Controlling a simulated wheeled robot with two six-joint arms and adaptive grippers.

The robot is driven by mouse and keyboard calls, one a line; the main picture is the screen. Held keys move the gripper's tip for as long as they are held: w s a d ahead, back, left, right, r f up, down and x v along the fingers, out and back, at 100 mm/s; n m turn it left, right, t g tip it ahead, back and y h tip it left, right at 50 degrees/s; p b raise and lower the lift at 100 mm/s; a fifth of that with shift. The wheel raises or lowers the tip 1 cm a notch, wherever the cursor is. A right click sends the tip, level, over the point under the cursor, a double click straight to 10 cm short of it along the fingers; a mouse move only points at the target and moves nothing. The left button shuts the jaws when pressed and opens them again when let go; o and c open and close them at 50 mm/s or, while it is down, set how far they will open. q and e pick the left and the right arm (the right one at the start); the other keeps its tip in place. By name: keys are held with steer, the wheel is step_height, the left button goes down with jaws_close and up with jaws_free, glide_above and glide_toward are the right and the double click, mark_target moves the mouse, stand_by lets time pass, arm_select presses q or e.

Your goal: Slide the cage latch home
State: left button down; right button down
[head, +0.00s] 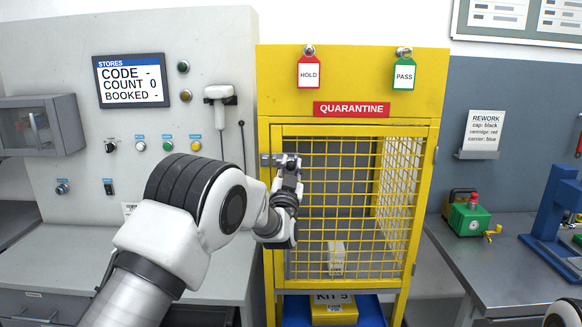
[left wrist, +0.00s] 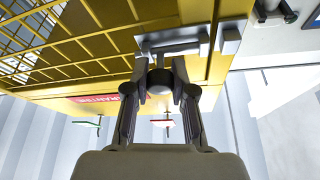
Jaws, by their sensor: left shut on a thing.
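The yellow quarantine cage (head: 348,82) stands in the middle of the head view, with its mesh door (head: 335,215) in front. The grey cage latch (head: 266,160) sits on the upper left of the door frame; it also shows in the left wrist view as a metal bar between brackets (left wrist: 231,40). My left gripper (head: 288,163) is at the latch, its fingers (left wrist: 160,75) shut on the latch's knob. The fingers partly hide the knob and the right end of the latch. My right gripper is not in view.
A pale box (head: 336,258) stands inside the cage behind the mesh. HOLD (head: 309,73) and PASS (head: 404,73) tags hang above. A control panel (head: 131,80) is at left; a bench with a green device (head: 469,218) is at right.

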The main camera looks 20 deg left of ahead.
arm_select(q)
steer(key=shift+s+a+b, duration=0.15)
steer(key=shift+a+b, duration=0.2)
steer(key=shift+a, duration=0.15)
steer(key=shift+s+a+b, duration=0.15)
steer(key=shift+a+b, duration=0.15)
steer(key=shift+a, duration=0.25)
steer(key=shift+s+a+b, duration=0.15)
steer(key=shift+a+b, duration=0.1)
steer(key=shift+a, duration=0.25)
steer(key=shift+r, duration=0.1)
steer(key=c, duration=1)
jaws_free()
steer(key=shift+o, duration=0.3)
steer(key=shift+s+a, duration=0.1)
steer(key=shift+a, duration=0.1)
steer(key=shift+d, duration=0.1)
